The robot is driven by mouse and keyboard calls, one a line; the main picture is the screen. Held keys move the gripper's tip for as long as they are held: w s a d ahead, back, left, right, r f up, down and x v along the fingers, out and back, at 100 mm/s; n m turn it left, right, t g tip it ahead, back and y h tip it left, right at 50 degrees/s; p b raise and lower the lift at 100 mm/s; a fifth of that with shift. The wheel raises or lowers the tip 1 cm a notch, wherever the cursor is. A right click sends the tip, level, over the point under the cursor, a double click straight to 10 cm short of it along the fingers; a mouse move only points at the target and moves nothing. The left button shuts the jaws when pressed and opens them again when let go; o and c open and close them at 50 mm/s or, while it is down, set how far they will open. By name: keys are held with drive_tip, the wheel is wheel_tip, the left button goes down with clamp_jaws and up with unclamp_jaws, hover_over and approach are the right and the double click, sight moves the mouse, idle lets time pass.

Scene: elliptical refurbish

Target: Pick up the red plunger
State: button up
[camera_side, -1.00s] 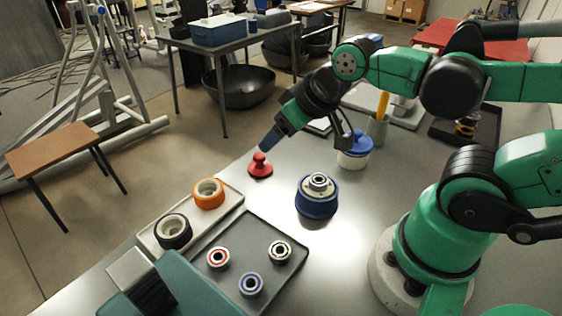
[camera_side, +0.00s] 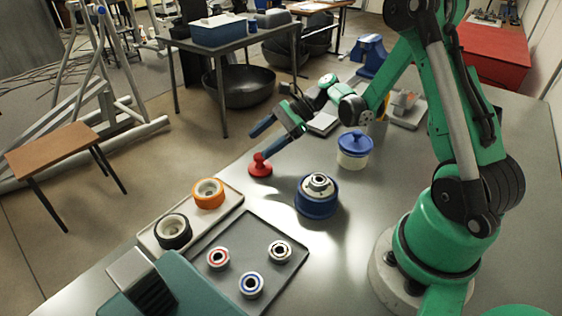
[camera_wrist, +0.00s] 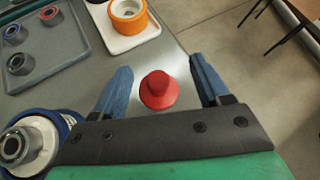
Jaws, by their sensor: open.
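The red plunger (camera_side: 260,165) stands upright on the grey table near its far left edge, with a round base and a knob on top. In the wrist view the red plunger (camera_wrist: 158,90) lies between the two blue fingers, with a gap on each side. My gripper (camera_side: 256,140) is open, its blue fingers spread, close above and beside the plunger in the side view. In the wrist view my gripper (camera_wrist: 160,82) is empty, and neither finger appears to touch the plunger.
A blue-based bearing housing (camera_side: 317,196) stands to the right. A blue-lidded white jar (camera_side: 354,150) is behind it. A light tray holds an orange ring (camera_side: 208,193) and a black ring (camera_side: 173,231). A dark tray (camera_side: 232,262) holds bearings. The table edge is close to the plunger.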

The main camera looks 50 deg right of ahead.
sight(253, 168)
drive_tip(key=f+m+y, duration=0.1)
drive_tip(key=s+d+f+m+y, duration=0.1)
drive_tip(key=shift+d+f+m+t, duration=0.15)
drive_tip(key=shift+d+m+t, duration=0.15)
drive_tip(key=shift+f, duration=0.15)
drive_tip(key=shift+x, duration=2.8)
clamp_jaws()
